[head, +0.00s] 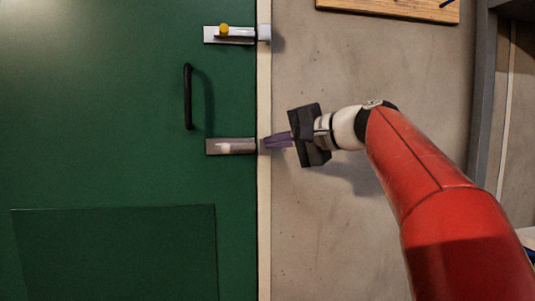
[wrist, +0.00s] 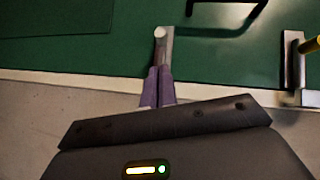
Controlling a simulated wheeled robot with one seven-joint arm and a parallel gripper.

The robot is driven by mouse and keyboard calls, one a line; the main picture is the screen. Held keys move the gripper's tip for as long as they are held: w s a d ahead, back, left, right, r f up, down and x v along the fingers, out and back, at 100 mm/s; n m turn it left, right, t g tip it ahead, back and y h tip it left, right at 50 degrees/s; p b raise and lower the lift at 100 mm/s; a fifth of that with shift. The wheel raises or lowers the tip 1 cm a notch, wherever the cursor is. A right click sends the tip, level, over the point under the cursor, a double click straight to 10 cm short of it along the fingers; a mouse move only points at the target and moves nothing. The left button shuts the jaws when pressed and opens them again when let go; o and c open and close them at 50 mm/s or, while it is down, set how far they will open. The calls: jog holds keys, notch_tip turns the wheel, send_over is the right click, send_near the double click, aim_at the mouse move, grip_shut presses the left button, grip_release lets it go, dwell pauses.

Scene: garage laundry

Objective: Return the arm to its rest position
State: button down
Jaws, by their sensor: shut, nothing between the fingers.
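My gripper (head: 268,145) is at the end of my red arm, in the middle of the head view. Its purple fingers are shut with nothing between them. The fingertips are at the edge of the green door, close to the lower metal latch (head: 232,147); I cannot tell whether they touch it. In the wrist view the shut fingers (wrist: 158,72) point at the same latch (wrist: 164,42), whose near end they partly hide.
The green door (head: 110,140) has a black handle (head: 188,97) and an upper latch with a yellow knob (head: 224,30). A pale frame strip (head: 264,220) borders it. The concrete wall (head: 320,230) is bare below my arm. A wooden board (head: 390,8) hangs at the top right.

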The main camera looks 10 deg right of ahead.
jog(key=s+d+f+n+g+h, duration=0.1)
jog(key=s+f+n+g+h, duration=0.1)
jog(key=s+f, duration=0.7)
jog(key=s+d+f+n+g+h, duration=0.1)
jog(key=s+f+h, duration=0.4)
jog(key=s+f, duration=0.5)
jog(key=s+d+f+n+g+h, duration=0.1)
jog(key=s+f+n+h, duration=0.3)
jog(key=s+f, duration=0.5)
notch_tip(320, 180, down, 11)
jog(key=shift+s+d+r+g, duration=0.2)
jog(key=shift+s+d+g, duration=0.2)
jog(key=shift+g, duration=0.5)
jog(key=c, duration=2.1)
grip_release()
jog(key=shift+c, duration=0.2)
